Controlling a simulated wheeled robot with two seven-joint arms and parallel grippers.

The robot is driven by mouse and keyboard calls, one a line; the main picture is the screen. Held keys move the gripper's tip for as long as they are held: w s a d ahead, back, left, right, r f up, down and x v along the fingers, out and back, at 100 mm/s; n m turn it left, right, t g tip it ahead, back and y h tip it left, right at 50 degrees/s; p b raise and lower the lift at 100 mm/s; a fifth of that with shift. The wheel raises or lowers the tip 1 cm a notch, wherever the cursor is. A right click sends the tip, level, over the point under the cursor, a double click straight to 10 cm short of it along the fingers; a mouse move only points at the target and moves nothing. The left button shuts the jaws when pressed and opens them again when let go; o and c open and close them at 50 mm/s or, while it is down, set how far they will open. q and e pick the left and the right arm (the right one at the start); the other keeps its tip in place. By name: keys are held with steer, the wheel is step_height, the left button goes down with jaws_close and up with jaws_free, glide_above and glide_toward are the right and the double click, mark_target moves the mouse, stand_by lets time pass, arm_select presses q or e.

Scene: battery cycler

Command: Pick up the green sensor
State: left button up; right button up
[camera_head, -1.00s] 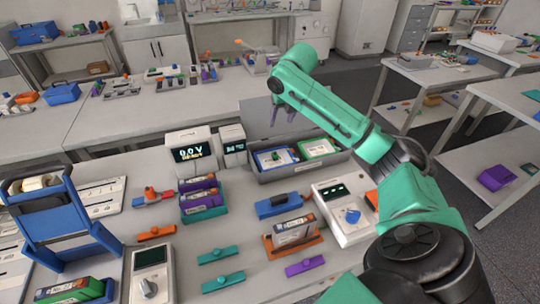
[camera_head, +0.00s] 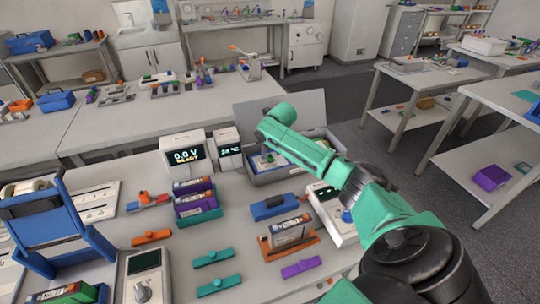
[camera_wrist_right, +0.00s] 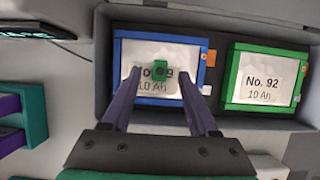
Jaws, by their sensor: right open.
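The green sensor (camera_wrist_right: 160,71) is a small green block on top of a blue-framed battery labelled with 10 Ah, inside a grey case (camera_wrist_right: 205,103). My right gripper (camera_wrist_right: 158,78) is open, with its two purple fingers on either side of the sensor in the wrist view. No contact shows, and I cannot tell how high the fingertips are above the battery. In the head view my right gripper (camera_head: 264,152) hangs over the open grey case (camera_head: 266,178), partly hidden by my arm. My left gripper is not in view.
A green-framed battery marked No. 92 (camera_wrist_right: 263,78) lies beside it to the right. The case's raised lid (camera_head: 300,108) stands behind. Display units (camera_head: 187,157) stand left of the case, and a purple battery rack (camera_head: 195,208) is in front of them.

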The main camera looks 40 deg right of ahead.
mark_target(271, 157)
steer(key=shift+x, duration=1.1)
jaws_close()
steer(key=shift+r, duration=0.1)
step_height(271, 157, up, 20)
steer(key=b, duration=0.3)
